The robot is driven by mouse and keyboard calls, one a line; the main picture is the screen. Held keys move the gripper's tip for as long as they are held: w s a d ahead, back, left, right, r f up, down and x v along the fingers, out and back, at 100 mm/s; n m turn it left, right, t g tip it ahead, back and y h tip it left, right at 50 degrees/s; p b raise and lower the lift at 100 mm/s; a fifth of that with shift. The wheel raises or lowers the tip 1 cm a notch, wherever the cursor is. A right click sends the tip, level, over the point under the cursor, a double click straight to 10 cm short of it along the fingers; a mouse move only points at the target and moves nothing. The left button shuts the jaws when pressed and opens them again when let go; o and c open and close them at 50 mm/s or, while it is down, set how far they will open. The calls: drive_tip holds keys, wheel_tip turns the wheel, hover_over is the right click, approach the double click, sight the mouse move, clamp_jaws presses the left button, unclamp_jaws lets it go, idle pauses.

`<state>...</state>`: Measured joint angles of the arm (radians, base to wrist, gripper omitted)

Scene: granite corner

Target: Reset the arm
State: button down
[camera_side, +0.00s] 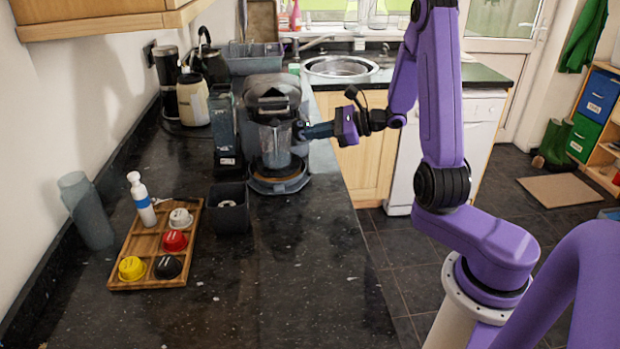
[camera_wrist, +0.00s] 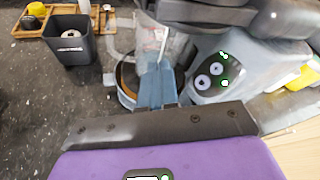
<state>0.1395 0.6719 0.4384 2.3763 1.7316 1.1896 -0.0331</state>
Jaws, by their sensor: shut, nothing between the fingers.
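My purple arm reaches in from the right in the side view. My gripper (camera_side: 304,131) is shut and empty, at the right side of the coffee machine (camera_side: 272,92). In the wrist view my gripper (camera_wrist: 158,72) points at the machine's front, close to the clear jug (camera_wrist: 172,42). I cannot tell whether the fingertips touch the jug or the machine. The jug (camera_side: 275,145) stands upright on the machine's round base (camera_side: 279,181). The machine's side panel with round dials (camera_wrist: 215,75) lies just right of the fingers in the wrist view.
A wooden tray (camera_side: 147,244) with several coloured pods and a white bottle (camera_side: 141,199) lies at the left. A dark bin (camera_side: 230,207) stands before the machine. The counter's front right is clear.

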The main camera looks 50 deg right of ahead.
drive_tip(key=s+a+n+g+y, duration=0.2)
drive_tip(key=s+a+n+g, duration=0.4)
drive_tip(key=a+n, duration=0.3)
drive_tip(key=s+a+n+g+y, duration=0.2)
drive_tip(key=s+a+n+g, duration=0.45)
drive_tip(key=a, duration=0.45)
drive_tip(key=s+d+n+h, duration=0.2)
drive_tip(key=s+n+h, duration=0.8)
drive_tip(key=s+n, duration=0.9)
drive_tip(key=n, duration=0.4)
drive_tip(key=shift+d+r, duration=0.3)
drive_tip(key=shift+d, duration=0.1)
